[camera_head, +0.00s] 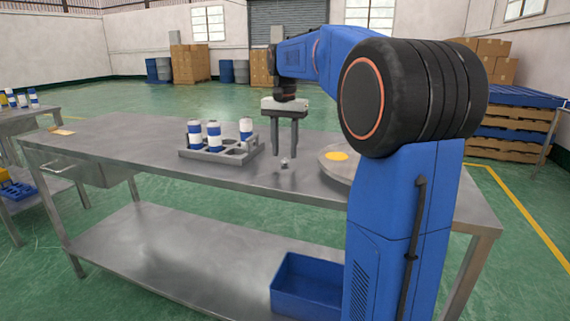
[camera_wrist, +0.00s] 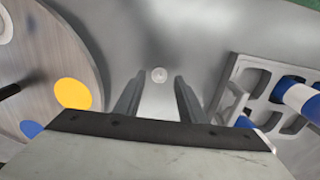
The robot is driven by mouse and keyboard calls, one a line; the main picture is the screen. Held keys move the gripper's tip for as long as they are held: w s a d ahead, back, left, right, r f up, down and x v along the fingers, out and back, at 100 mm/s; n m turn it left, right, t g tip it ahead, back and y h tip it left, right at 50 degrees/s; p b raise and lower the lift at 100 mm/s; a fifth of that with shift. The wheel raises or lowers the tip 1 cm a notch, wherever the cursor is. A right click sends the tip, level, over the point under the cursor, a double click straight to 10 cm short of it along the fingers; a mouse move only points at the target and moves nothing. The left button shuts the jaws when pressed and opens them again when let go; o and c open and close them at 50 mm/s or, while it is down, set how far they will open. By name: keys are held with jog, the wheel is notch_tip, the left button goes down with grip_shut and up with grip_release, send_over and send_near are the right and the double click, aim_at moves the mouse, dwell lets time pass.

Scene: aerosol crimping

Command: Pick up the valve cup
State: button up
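The valve cup (camera_head: 284,163) is a small silvery piece standing on the steel table (camera_head: 110,135), between the can tray and the round disc. I cannot tell the exact height gap from the fingertips to the cup.
A grey tray (camera_head: 222,157) holding blue-and-white cans (camera_head: 214,137) stands left of my gripper. A round disc (camera_head: 330,166) with a yellow spot lies to the right. A blue bin (camera_head: 307,287) sits on the lower shelf. The table's left part is mostly clear.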

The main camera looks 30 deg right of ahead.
aim_at(285, 162)
jog(key=shift+s+f, duration=0.1)
jog(key=shift+f, duration=1.2)
jog(key=shift+c, duration=0.6)
grip_shut()
jog(key=shift+r, duration=0.1)
